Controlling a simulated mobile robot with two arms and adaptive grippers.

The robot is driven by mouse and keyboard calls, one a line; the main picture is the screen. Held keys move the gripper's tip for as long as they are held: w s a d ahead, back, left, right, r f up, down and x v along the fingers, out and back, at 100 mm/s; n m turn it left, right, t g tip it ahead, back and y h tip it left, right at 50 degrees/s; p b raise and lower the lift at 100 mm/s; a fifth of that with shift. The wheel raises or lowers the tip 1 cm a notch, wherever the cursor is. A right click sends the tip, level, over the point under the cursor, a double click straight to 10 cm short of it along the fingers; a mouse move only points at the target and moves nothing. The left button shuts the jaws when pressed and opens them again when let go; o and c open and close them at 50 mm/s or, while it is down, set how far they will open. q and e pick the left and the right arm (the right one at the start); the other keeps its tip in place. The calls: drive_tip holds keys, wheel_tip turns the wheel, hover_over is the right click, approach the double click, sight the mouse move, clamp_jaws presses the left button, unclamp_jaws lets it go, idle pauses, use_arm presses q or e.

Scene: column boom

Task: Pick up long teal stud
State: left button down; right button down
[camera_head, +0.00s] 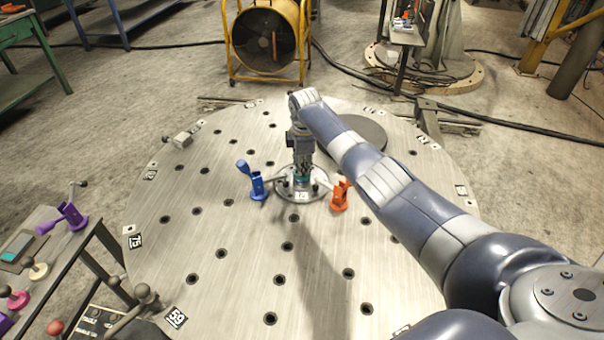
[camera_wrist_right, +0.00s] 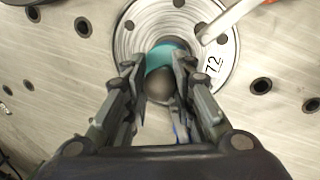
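The teal stud (camera_wrist_right: 163,56) stands in the middle of a round metal flange (camera_wrist_right: 128,28), with a grey ball-like end facing the wrist camera. In the head view only a small teal part (camera_head: 301,179) shows under my gripper. My right gripper (camera_head: 301,170) points down over the flange. In the right wrist view its two fingers (camera_wrist_right: 160,72) are apart, one on each side of the stud; no firm contact shows. My left gripper is not in view.
A blue clamp (camera_head: 257,186) and an orange clamp (camera_head: 340,196) stand close on either side of the flange. The round plate (camera_head: 230,265) with holes is mostly clear in front. A side table (camera_head: 62,262) at left holds a purple clamp (camera_head: 70,216) and knobs.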

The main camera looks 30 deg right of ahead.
drive_tip(key=shift+r, duration=0.1)
drive_tip(key=shift+w+r, duration=0.1)
drive_tip(key=shift+r, duration=0.45)
wheel_tip(320, 180, up, 17)
drive_tip(key=shift+b, duration=0.45)
